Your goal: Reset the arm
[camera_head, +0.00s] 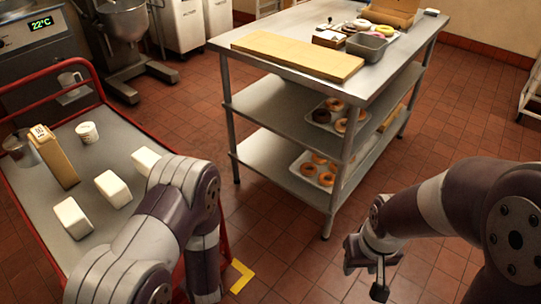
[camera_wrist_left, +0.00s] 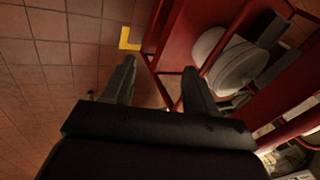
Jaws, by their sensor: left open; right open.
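The red cart (camera_head: 110,215) carries white blocks (camera_head: 112,188), a carton (camera_head: 55,157) and cups (camera_head: 87,132). The steel table (camera_head: 275,32) holds a long board (camera_head: 298,55), a grey bin (camera_head: 367,46) and doughnuts on lower shelves. Floor (camera_head: 300,270) between them is clear. A yellow corner mark (camera_head: 243,275) lies by the cart.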

